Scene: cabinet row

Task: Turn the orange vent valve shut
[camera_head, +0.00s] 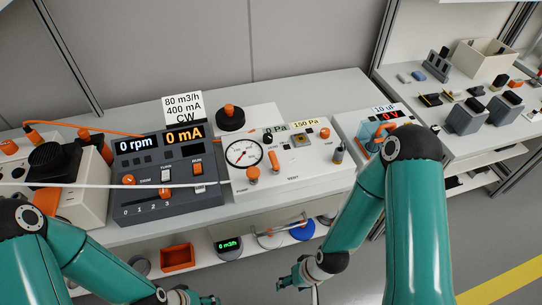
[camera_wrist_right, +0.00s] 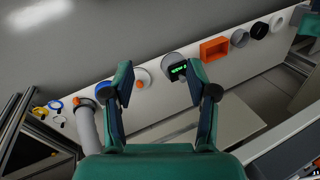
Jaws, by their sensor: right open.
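A white box (camera_head: 310,170) with a round dial gauge (camera_head: 243,153) stands on the bench, its displays reading 0 Pa and 150 Pa. On its front are an orange knob (camera_head: 253,174) and an upright orange lever (camera_head: 273,161); the lever looks like the vent valve, but the small labels are hard to read. My right gripper (camera_head: 292,284) is below the bench edge, apart from the box. In the right wrist view its fingers (camera_wrist_right: 160,82) are spread and empty. My left gripper (camera_head: 192,299) is at the bottom edge, partly cut off, its jaws unclear.
A dark control unit (camera_head: 165,180) reading 0 rpm and 0 mA stands left of the white box. A white bar crosses in front of it. A lower shelf holds an orange bin (camera_head: 177,257) and a green-lit meter (camera_head: 228,246). A side bench (camera_head: 470,140) at right carries several small parts.

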